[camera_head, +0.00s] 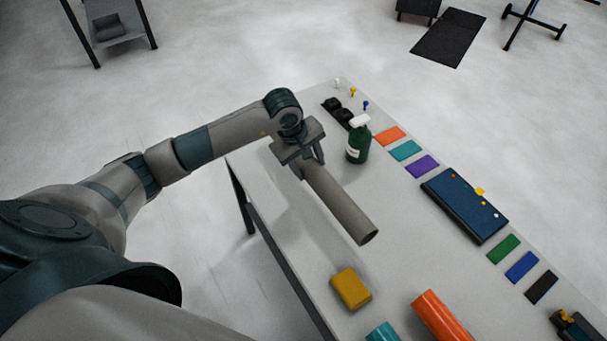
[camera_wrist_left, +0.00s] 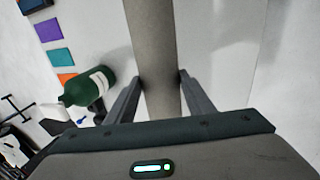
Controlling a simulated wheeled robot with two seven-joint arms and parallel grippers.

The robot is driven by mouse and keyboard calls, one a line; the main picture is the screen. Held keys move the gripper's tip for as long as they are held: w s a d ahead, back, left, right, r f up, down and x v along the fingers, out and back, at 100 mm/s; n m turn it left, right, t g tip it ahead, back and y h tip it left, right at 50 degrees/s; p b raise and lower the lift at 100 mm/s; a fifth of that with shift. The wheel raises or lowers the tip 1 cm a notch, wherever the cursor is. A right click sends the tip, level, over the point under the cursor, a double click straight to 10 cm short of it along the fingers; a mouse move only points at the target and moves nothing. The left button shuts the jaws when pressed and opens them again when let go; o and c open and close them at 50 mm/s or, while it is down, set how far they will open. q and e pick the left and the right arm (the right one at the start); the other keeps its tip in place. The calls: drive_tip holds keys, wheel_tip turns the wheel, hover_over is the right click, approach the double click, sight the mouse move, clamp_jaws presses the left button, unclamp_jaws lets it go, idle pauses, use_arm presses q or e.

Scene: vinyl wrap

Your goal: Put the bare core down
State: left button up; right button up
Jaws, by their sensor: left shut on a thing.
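The bare core (camera_head: 343,204) is a long grey-brown tube with an open end toward the front right in the head view. My left gripper (camera_head: 305,170) is shut on it near its far end. In the left wrist view the core (camera_wrist_left: 152,45) runs between the two fingers of the left gripper (camera_wrist_left: 160,80). The core appears held above the white table (camera_head: 260,185); its exact height is hard to tell. My right gripper is not in view.
A green spray bottle (camera_head: 358,143) stands just behind the core. A yellow block (camera_head: 350,288), an orange roll (camera_head: 441,316) and a teal roll (camera_head: 382,333) lie at the front. Colour swatches and a dark blue case (camera_head: 464,204) line the right side. The table's left strip is clear.

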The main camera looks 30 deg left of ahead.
sight(304, 171)
use_arm(q)
drive_tip(key=shift+w+a+f+b, duration=0.4)
drive_tip(key=shift+w+a+f, duration=0.3)
drive_tip(key=shift+a+f, duration=0.25)
drive_tip(key=shift+w+a, duration=0.25)
drive_tip(key=shift+a, duration=0.1)
drive_tip(key=shift+f+b, duration=0.7)
drive_tip(key=shift+f, duration=1.3)
drive_tip(key=shift+f, duration=0.1)
drive_tip(key=o, duration=1.2)
